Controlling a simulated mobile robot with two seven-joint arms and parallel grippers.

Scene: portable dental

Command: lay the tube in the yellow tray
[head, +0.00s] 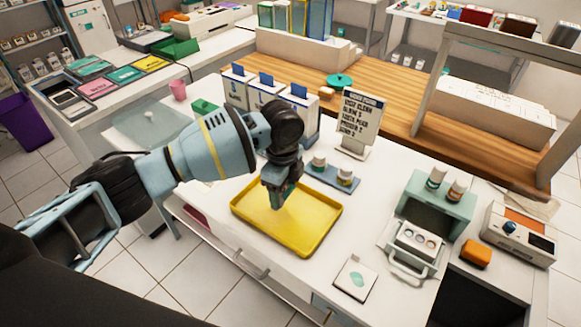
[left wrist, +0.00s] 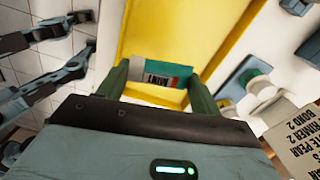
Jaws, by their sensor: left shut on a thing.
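The yellow tray (head: 318,237) lies on the white counter in the head view, and its yellow floor also shows in the left wrist view (left wrist: 165,25). My left gripper (head: 279,203) is over the tray, pointing down. In the left wrist view its two green fingers are shut on the tube (left wrist: 162,73), a small teal and white piece with dark lettering and a red patch. The tube sits across the gap between the fingers, above the tray floor. Whether it touches the tray cannot be told.
A blue holder with small jars (head: 332,176) stands just behind the tray, with a lettered sign (head: 358,127) beyond. White boxes (head: 268,93) stand behind my wrist.

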